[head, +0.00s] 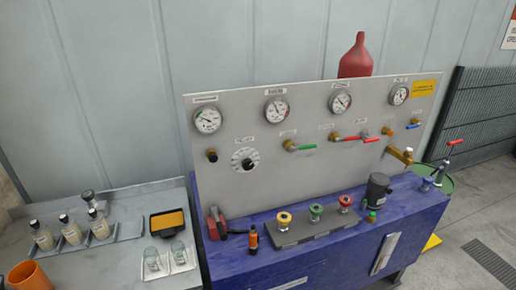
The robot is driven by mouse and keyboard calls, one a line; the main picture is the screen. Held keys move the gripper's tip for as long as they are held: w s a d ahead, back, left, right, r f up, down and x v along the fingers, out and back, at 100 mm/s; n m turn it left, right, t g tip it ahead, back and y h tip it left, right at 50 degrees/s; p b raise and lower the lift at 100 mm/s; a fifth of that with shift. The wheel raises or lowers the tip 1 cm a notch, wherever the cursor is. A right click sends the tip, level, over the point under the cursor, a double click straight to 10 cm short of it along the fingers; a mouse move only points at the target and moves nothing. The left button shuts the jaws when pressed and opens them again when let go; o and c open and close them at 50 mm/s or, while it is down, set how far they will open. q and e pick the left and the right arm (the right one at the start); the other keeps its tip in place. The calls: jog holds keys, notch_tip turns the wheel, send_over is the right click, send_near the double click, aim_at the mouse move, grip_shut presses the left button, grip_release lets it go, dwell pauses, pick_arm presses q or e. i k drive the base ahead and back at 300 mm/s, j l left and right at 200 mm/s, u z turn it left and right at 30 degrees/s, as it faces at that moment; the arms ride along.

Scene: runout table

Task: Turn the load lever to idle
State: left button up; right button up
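A grey gauge panel (300,180) stands upright at the back of a blue bench (340,250). It carries a green-handled lever (302,147), red-handled levers (352,138) and a blue-handled lever (413,126). A round white dial with a black knob (245,159) is at the panel's left, beside a small dark knob (212,155). A red block with a dark handle (216,223) stands at the bench's left end. The labels are too small to read, so I cannot tell which part is the load lever. Neither gripper shows.
A rack with yellow, green and red knobs (315,231) and a dark cylinder (378,190) stand on the bench. An orange-topped tool (253,238) is near its front left. A side table (115,265) holds bottles and glasses. A red bottle (357,58) rises behind the panel.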

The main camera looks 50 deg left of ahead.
aim_at(291, 147)
jog(key=u, duration=1.45)
